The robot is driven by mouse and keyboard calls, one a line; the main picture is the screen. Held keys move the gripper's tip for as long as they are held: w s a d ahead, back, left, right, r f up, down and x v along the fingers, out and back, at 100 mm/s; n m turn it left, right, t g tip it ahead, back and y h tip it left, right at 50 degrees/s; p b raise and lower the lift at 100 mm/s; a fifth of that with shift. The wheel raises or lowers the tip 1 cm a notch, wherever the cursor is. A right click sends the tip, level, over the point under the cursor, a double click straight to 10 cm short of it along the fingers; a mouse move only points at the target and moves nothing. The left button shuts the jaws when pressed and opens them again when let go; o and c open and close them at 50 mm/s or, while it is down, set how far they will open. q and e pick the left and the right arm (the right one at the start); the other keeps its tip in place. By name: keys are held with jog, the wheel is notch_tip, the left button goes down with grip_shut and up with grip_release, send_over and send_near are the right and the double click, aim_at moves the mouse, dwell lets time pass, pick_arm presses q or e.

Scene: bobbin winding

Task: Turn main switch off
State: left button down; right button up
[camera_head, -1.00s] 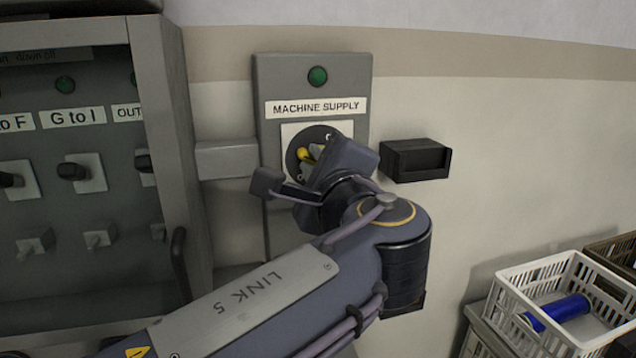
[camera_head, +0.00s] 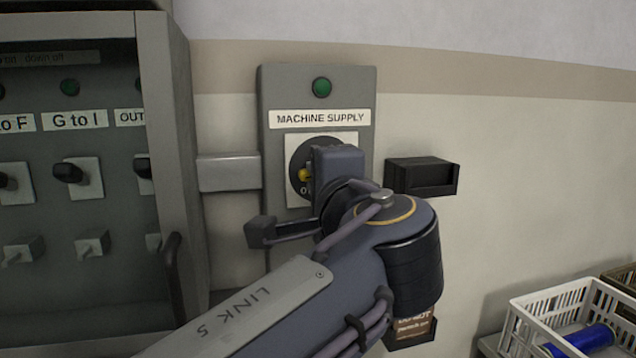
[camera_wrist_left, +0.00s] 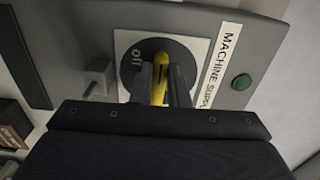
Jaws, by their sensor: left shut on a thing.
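The main switch is a black round dial (camera_wrist_left: 182,50) with a yellow handle (camera_wrist_left: 160,75) on a grey box (camera_head: 368,92) labelled MACHINE SUPPLY. My left gripper (camera_head: 310,175) is at the dial and hides much of it in the head view. In the left wrist view its two fingers (camera_wrist_left: 163,88) are shut on the yellow handle, one on each side. The handle lies about level across the dial. The word "off" shows on the dial's lower-left part. A green lamp (camera_head: 322,87) sits above the label. My right gripper is not in view.
A black holder (camera_head: 422,177) is on the wall to the right. A brown tag (camera_head: 414,326) shows below my arm. White crate (camera_head: 540,312) with a blue item (camera_head: 582,340) stands lower right.

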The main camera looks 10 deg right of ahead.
pick_arm(q)
jog(key=shift+f, duration=0.1)
jog(key=c, duration=1.4)
grip_release()
jog(key=s, duration=0.7)
jog(key=shift+s, duration=0.4)
jog(key=shift+d, duration=0.15)
